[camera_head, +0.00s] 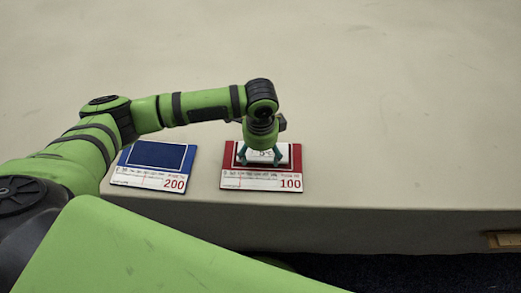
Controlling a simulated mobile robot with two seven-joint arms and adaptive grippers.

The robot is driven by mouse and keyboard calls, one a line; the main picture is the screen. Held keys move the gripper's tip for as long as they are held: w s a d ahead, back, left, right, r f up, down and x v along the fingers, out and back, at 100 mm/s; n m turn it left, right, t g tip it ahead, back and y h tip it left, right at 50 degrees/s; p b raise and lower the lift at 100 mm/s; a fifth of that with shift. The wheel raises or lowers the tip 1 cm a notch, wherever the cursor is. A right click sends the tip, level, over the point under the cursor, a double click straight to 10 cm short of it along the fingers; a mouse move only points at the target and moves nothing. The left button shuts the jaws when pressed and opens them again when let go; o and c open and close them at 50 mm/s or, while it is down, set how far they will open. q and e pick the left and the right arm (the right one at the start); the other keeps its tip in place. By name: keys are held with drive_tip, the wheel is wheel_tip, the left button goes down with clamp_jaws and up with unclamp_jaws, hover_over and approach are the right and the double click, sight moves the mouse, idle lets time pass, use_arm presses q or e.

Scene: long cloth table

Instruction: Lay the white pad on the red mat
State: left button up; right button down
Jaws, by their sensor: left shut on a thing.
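The red mat (229,180) lies on the table near its front edge and bears the number 100. The white pad (284,150) is over the upper part of the red mat. My left gripper (261,158) points down over the mat, its teal fingers shut on the white pad. The wrist hides part of the pad. I cannot tell whether the pad touches the mat or hangs just above it. My right gripper is not in view.
The cloth table (400,100) is clear behind and to the right. Its front edge runs just below the mats.

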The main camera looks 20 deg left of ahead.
use_arm(q)
drive_tip(key=shift+f, duration=0.25)
drive_tip(key=o, duration=1)
drive_tip(key=shift+o, duration=0.2)
